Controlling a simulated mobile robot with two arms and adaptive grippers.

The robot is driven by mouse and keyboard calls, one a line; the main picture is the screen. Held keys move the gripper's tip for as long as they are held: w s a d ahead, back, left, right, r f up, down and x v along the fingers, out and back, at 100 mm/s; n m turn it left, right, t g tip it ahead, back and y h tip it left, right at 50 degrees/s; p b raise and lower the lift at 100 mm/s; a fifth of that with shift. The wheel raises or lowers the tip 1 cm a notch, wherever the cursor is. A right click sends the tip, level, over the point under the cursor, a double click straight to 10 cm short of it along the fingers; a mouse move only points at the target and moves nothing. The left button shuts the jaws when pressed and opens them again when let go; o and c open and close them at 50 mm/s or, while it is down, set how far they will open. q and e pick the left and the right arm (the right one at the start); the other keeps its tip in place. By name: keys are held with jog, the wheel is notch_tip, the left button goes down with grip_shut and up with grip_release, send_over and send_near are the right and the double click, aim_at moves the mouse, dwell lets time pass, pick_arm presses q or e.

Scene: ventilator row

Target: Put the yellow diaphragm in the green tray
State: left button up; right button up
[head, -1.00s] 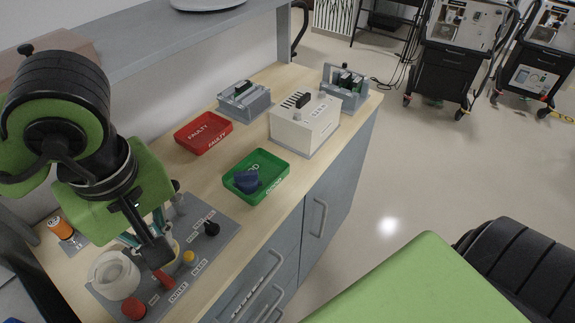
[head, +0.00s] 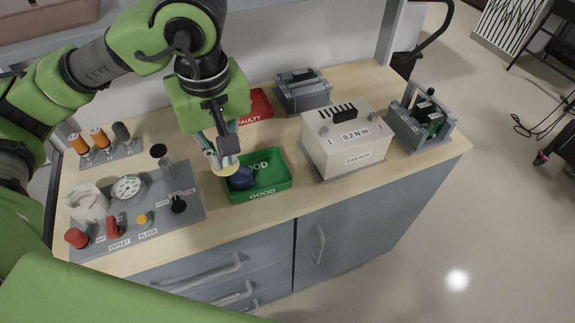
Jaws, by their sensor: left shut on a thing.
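My left gripper (head: 223,155) points down at the left part of the green tray (head: 276,186). It is shut on the yellow diaphragm (head: 221,171), a pale yellow disc under its fingertips. The disc shows over the tray's left rim; I cannot tell its exact height above it. The green tray stands on the wooden bench top, marked "GOOD", with a dark blue part (head: 241,180) inside at the left. My right gripper is not in view.
The red "FAULTY" tray (head: 258,105) is behind the gripper, partly hidden. A white "0.2 N m" box (head: 350,152) stands to the right of the green tray. A grey test panel (head: 150,222) with gauge and knobs lies to the left. Grey fixtures (head: 303,92) stand at the back.

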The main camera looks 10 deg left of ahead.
pick_arm(q)
jog(key=w+d+f+p, duration=0.1)
jog(key=w+f, duration=0.2)
jog(key=w, duration=0.1)
jog(key=w+d+f+p, duration=0.1)
jog(key=w+f+p, duration=0.1)
jog(key=w+f, duration=0.1)
jog(key=w+d+f+p, duration=0.1)
jog(key=w+f+p, duration=0.1)
jog(key=w, duration=0.3)
jog(key=shift+w+d+f, duration=0.15)
jog(key=shift+d+f, duration=0.05)
jog(key=shift+f, duration=0.25)
jog(key=shift+w+d+f, duration=0.1)
jog(key=shift+d+f, duration=0.05)
jog(key=shift+f, duration=0.25)
notch_tip(320, 180, down, 2)
jog(key=shift+f+p, duration=0.1)
jog(key=shift+p, duration=0.75)
jog(key=shift+f, duration=0.35)
jog(key=shift+f+b, duration=0.75)
jog(key=shift+b, duration=0.15)
jog(key=o, duration=0.8)
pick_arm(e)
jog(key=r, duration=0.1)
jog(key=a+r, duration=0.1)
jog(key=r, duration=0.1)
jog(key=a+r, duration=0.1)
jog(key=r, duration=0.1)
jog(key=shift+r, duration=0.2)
